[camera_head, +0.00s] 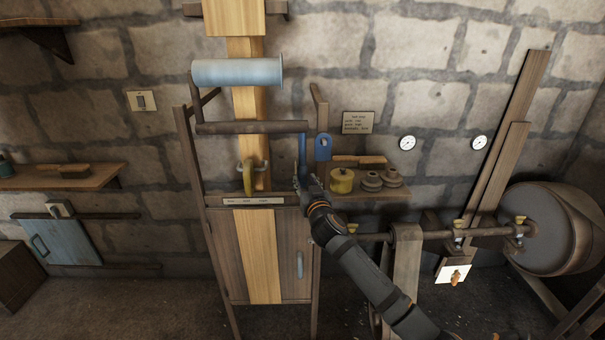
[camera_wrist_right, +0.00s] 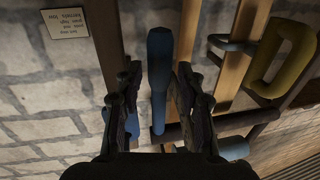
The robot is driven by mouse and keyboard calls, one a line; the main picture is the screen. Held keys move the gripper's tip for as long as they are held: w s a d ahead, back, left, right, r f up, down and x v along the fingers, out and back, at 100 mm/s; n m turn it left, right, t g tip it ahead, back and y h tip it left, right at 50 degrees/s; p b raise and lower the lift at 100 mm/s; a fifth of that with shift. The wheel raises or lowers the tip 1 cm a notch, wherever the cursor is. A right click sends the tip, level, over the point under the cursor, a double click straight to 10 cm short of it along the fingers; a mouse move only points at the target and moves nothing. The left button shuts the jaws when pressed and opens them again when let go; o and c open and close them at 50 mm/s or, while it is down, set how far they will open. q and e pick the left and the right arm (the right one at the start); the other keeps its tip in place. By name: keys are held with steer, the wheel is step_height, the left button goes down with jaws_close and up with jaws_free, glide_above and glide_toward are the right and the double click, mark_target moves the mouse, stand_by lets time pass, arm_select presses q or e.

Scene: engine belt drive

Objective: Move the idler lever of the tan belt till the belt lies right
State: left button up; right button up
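The tan belt (camera_head: 258,250) runs down the front of a wooden frame, passing the pale blue roller (camera_head: 237,72); its upper part lies further left than its lower part. A blue lever handle (camera_head: 302,155) hangs from the right end of a dark bar (camera_head: 250,127). My right gripper (camera_head: 308,185) is at the handle's lower end. In the right wrist view, the open gripper (camera_wrist_right: 159,88) has the blue handle (camera_wrist_right: 160,55) between its fingers, with gaps visible on both sides. My left gripper is not in view.
A shelf right of the frame carries a yellow spool (camera_head: 341,181) and brown pulleys (camera_head: 371,181). A blue plate (camera_head: 323,147) is close right of the handle. A shaft with a large drum (camera_head: 550,225) stands right.

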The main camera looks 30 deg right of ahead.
mark_target(303, 178)
steer(key=x, duration=0.4)
steer(key=shift+w+p, duration=0.2)
steer(key=shift+p, duration=0.15)
steer(key=shift+f, duration=0.1)
jaws_close()
